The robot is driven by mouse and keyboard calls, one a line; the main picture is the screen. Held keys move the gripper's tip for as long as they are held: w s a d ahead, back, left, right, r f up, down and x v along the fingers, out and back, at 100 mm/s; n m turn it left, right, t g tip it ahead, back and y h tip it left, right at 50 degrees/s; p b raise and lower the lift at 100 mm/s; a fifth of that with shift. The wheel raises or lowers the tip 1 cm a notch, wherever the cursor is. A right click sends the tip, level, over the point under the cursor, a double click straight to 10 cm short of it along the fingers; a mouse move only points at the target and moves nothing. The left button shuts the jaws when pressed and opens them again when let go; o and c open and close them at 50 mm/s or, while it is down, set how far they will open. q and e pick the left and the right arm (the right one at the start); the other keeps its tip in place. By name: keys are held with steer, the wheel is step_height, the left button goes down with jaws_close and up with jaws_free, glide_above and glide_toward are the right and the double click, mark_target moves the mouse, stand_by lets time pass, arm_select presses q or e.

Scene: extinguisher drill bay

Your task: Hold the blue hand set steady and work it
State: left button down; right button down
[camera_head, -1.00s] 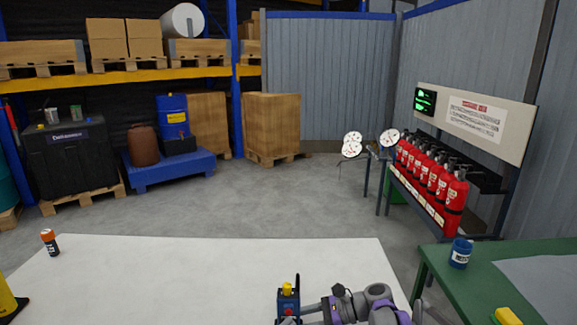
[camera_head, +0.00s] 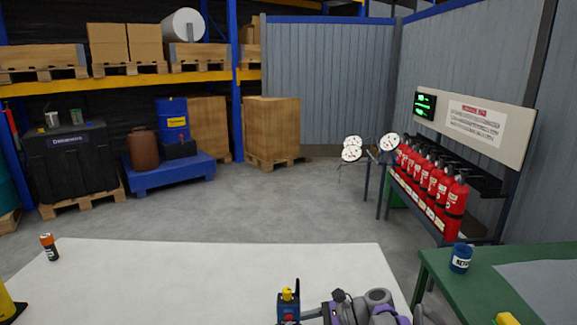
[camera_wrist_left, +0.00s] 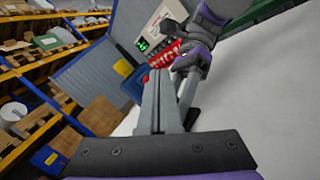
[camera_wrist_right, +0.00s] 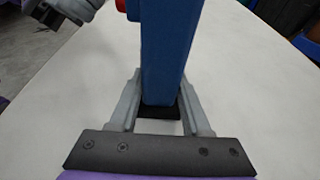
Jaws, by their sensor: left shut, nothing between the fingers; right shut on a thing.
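The blue hand set (camera_head: 288,306) stands roughly upright at the bottom of the head view, with a yellow knob on top and a black antenna. My right gripper (camera_wrist_right: 160,95) is shut on its lower part; the blue body rises between the fingers in the right wrist view (camera_wrist_right: 167,50). A red part (camera_wrist_right: 120,5) juts from its upper left side there. My left gripper (camera_wrist_left: 158,76) is shut and empty, close to the hand set; its grey end also shows at the top left of the right wrist view (camera_wrist_right: 70,10). It is out of the head view.
The white table (camera_head: 200,275) is largely clear. An orange-and-black bottle (camera_head: 49,248) stands at its left, and a yellow object (camera_head: 8,305) at the edge. Red extinguishers (camera_head: 435,185) stand beyond.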

arm_select(q)
steer(key=shift+w, duration=0.15)
stand_by(0.5)
steer(key=shift+w, duration=0.35)
steer(key=shift+s, duration=0.5)
steer(key=s, duration=0.6)
stand_by(0.5)
